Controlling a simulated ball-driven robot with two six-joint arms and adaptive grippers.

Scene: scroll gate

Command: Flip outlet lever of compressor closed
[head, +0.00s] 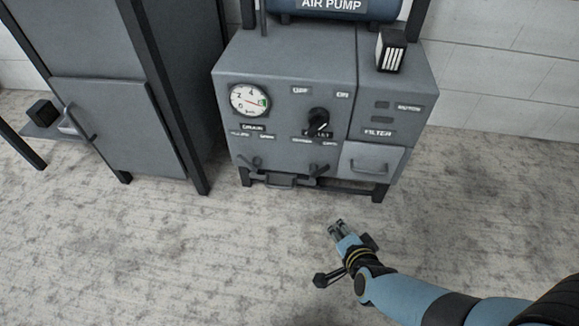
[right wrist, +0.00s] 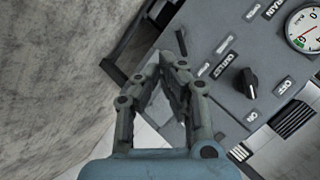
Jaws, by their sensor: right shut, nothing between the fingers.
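The compressor (head: 283,65) is a grey cabinet in the upper middle of the head view. Its outlet lever (head: 318,170) is a dark handle low on the front, below the knob and the outlet label; it appears slanted. In the right wrist view the lever (right wrist: 181,42) seems to be the dark bar just past the fingertips. My right gripper (head: 336,226) is shut and empty, in front of and below the lever, apart from it in the head view. Its fingers (right wrist: 173,62) also show in the right wrist view. My left gripper is not in view.
A gauge (head: 249,100), a black knob (head: 318,122) and another lever (head: 250,162) at lower left are on the front. A filter drawer (head: 371,161) is at right. A black box (head: 391,51) stands on top. A grey cabinet (head: 125,120) is left. The floor in front is clear.

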